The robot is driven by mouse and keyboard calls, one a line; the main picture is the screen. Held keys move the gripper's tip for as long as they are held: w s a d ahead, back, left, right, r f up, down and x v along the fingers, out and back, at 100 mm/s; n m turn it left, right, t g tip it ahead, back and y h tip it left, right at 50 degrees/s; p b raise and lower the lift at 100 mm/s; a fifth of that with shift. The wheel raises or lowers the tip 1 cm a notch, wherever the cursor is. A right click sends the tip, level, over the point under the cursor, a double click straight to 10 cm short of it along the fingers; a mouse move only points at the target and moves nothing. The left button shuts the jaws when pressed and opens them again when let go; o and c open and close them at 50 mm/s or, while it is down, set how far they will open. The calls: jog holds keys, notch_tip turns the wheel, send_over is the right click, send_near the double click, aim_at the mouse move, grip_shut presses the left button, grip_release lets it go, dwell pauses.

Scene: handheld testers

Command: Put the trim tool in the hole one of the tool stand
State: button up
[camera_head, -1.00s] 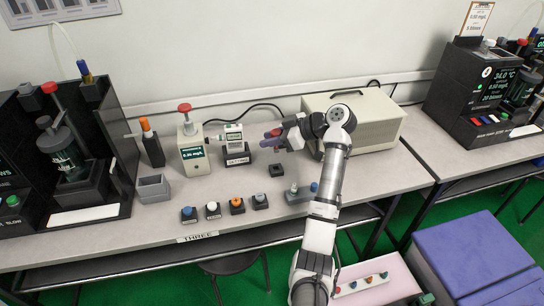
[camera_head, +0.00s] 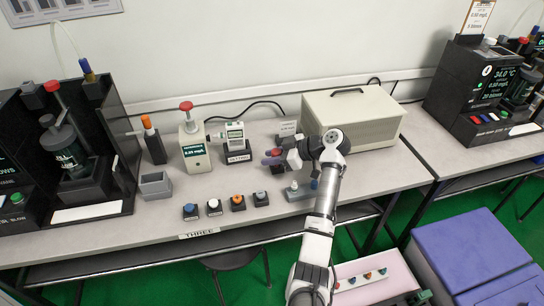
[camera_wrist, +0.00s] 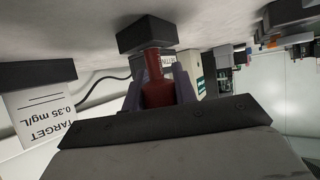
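My gripper (camera_head: 274,158) is over the bench, left of the beige box. In the wrist view my gripper (camera_wrist: 159,93) has its two fingers closed on either side of a red-handled tool (camera_wrist: 157,80), which looks like the trim tool; it also shows as a small red shape (camera_head: 274,152) in the head view. The tool's far end meets a small dark block (camera_wrist: 146,34); I cannot tell whether it is inside a hole or only touching. A grey stand (camera_head: 297,194) with a pale and a blue upright piece is just right and nearer; its holes are too small to make out.
The beige box (camera_head: 352,122) is close behind my arm. A target card (camera_head: 287,129), a small meter (camera_head: 234,133) and a red-topped tester (camera_head: 194,147) stand behind and left. Several knobs (camera_head: 213,207) line the front. Bench between knobs and tester is clear.

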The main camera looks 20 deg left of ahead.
jog(key=o, duration=0.4)
jog(key=shift+o, duration=0.2)
jog(key=shift+r, duration=0.15)
jog(key=shift+w+d, duration=0.1)
jog(key=shift+d, duration=0.2)
jog(key=b+v, duration=0.3)
jog(key=v, duration=0.8)
jog(key=shift+d+r, duration=0.2)
